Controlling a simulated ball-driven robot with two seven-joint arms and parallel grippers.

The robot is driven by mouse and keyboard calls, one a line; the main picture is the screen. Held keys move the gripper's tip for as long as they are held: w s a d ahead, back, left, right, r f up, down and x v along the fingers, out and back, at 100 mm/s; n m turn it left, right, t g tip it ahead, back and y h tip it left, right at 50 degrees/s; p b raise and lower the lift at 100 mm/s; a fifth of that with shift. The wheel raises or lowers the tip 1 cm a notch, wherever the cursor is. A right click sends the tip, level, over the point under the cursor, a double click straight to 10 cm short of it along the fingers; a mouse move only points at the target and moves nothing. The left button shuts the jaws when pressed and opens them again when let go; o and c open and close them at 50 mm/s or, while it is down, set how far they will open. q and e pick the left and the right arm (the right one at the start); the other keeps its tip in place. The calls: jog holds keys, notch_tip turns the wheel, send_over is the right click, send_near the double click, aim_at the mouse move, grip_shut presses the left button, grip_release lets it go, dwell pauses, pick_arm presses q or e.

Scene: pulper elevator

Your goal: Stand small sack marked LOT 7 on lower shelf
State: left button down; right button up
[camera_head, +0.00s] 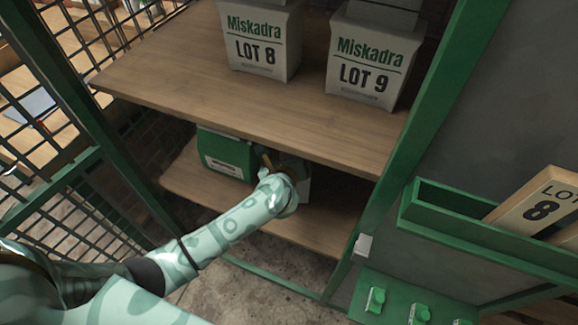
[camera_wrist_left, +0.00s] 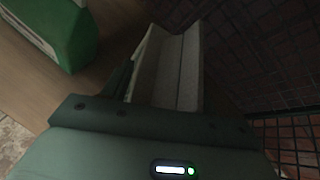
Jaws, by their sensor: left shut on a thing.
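My left arm reaches from the left to the lower shelf (camera_head: 325,222). My left gripper (camera_head: 283,168) is at the shelf's middle, under the upper board, and partly hidden by my wrist. It is shut on a pale sack (camera_wrist_left: 170,65), which shows in the left wrist view with creased, folded sides. In the head view only a narrow pale part of the sack (camera_head: 304,188) shows beside my wrist. No marking on it is readable, and whether its base touches the shelf cannot be told. My right gripper is not in view.
A green package (camera_head: 225,152) stands left of my gripper on the lower shelf. Sacks LOT 8 (camera_head: 257,50) and LOT 9 (camera_head: 365,75) stand on the upper shelf (camera_head: 230,105). A green post (camera_head: 425,120) bounds the right side; mesh (camera_head: 40,110) bounds the left.

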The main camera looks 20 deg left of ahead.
pick_arm(q)
notch_tip(320, 180, down, 3)
jog(key=shift+w+f+b, duration=0.1)
jog(key=shift+b, duration=0.8)
jog(key=shift+f, duration=0.15)
jog(key=shift+c, duration=2.1)
grip_release()
